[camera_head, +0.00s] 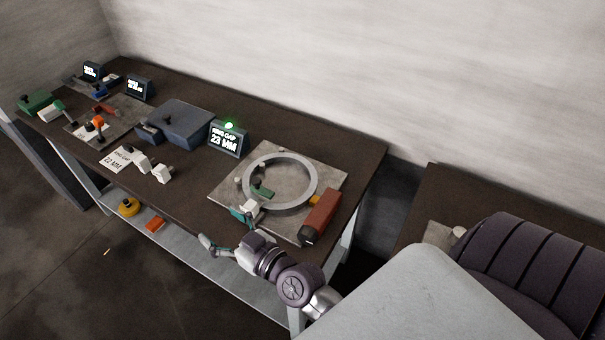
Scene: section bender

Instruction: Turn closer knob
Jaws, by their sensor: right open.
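A large grey ring (253,192) lies on a square grey plate (225,183) on the dark bench. A red-brown block (321,211) sits at the plate's right, and a dark knob (308,236) is on its near end. A display (228,141) behind the plate reads "RING GAP 23 MM" under a green light. A white card (117,158) reads "RING GAP 22 MM". My right gripper (227,224) is open at the plate's near-left edge, left of the dark knob and apart from it. My left gripper is not in view.
A blue-grey box (181,124), small white blocks (155,170) and another station with an orange knob (98,121) stand on the left of the bench. A lower shelf holds a yellow part (128,206). A second dark table (466,190) stands at right, across a gap.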

